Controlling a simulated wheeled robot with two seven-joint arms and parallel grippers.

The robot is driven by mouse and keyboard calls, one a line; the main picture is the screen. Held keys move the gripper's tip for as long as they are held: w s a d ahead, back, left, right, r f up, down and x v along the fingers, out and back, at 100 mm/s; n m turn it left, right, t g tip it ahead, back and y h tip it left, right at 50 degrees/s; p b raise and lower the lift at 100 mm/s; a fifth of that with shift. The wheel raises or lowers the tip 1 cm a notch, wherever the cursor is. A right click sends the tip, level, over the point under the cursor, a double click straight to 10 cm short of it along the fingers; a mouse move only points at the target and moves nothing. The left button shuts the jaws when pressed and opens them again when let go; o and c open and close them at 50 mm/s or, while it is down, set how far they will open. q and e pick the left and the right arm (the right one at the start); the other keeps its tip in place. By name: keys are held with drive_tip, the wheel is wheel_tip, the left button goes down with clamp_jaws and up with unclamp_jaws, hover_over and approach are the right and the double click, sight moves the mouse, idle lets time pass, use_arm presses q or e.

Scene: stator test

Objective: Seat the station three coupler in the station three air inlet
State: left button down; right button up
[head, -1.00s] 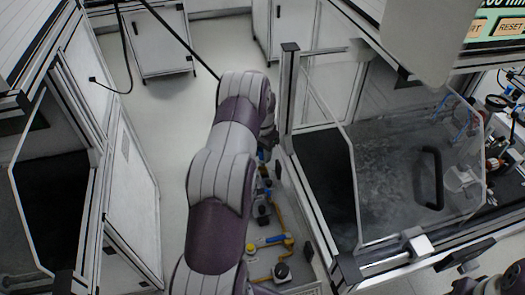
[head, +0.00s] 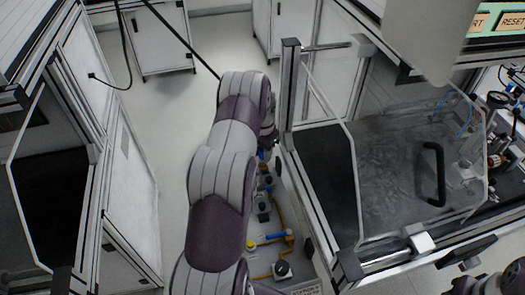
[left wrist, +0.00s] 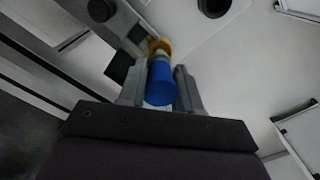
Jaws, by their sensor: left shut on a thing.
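My left arm reaches up the middle of the head view, and its links largely hide my left gripper (head: 268,145) there. In the left wrist view my left gripper (left wrist: 160,95) is shut on a blue cylindrical coupler (left wrist: 160,85), with a finger on each side. A yellow brass-like ring (left wrist: 160,47) is at the coupler's far end, in line with it. I cannot tell whether this ring is part of the coupler or the air inlet, nor whether the coupler is seated. My right gripper cannot be clearly made out.
A panel with a yellow hose (head: 284,215), a blue fitting (head: 270,238) and a black knob (head: 282,268) lies beside my left arm. A framed enclosure with a clear door and black handle (head: 434,174) stands right. A cabinet (head: 130,165) stands left. Open floor (head: 185,95) lies between.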

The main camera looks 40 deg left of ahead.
use_arm(q)
drive_tip(key=shift+f+b, duration=0.55)
drive_tip(key=shift+f, duration=0.3)
drive_tip(key=shift+f+b, duration=0.35)
drive_tip(key=shift+f, duration=0.25)
idle(0.4)
drive_tip(key=c, duration=0.7)
unclamp_jaws()
drive_tip(key=shift+r, duration=0.1)
wheel_tip(320, 180, up, 13)
drive_tip(key=shift+f, duration=0.15)
